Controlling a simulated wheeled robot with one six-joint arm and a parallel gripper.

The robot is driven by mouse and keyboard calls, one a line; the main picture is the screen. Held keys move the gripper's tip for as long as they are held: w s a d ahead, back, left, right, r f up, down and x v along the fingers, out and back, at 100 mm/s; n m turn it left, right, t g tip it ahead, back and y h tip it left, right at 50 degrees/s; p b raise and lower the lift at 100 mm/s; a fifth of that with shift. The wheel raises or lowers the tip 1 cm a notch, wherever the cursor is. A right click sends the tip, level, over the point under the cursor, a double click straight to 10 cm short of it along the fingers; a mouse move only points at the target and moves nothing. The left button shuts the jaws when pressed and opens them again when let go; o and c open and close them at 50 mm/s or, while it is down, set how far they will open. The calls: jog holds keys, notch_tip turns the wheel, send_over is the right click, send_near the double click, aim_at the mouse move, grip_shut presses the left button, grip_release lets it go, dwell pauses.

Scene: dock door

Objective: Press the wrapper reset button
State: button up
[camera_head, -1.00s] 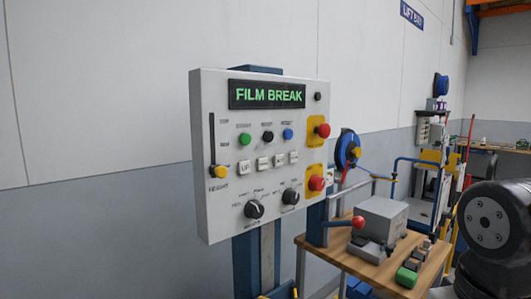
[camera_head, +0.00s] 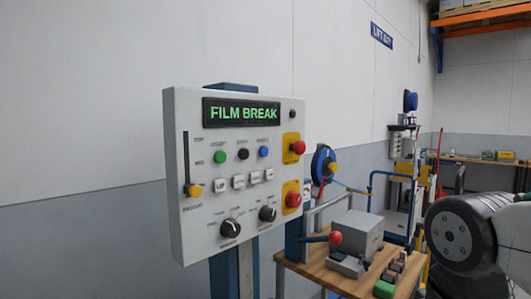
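A grey control panel (camera_head: 180,110) stands on a blue post at the centre left, its display (camera_head: 241,113) reading "FILM BREAK" in green. Below the display is a row of a green button (camera_head: 220,157), a black button (camera_head: 243,153) and a blue button (camera_head: 264,152); their small labels are too blurred to read, so I cannot tell which is the reset. Two red mushroom buttons on yellow plates, the upper one (camera_head: 298,148) and the lower one (camera_head: 293,199), sit at the panel's right side. My gripper is out of view; only part of my arm shows at the lower right.
A yellow slider (camera_head: 194,190), white keys and two black knobs share the panel. A wooden bench (camera_head: 318,276) with a grey box (camera_head: 356,235) and a red-knobbed lever stands close at the right. A wall is behind the panel.

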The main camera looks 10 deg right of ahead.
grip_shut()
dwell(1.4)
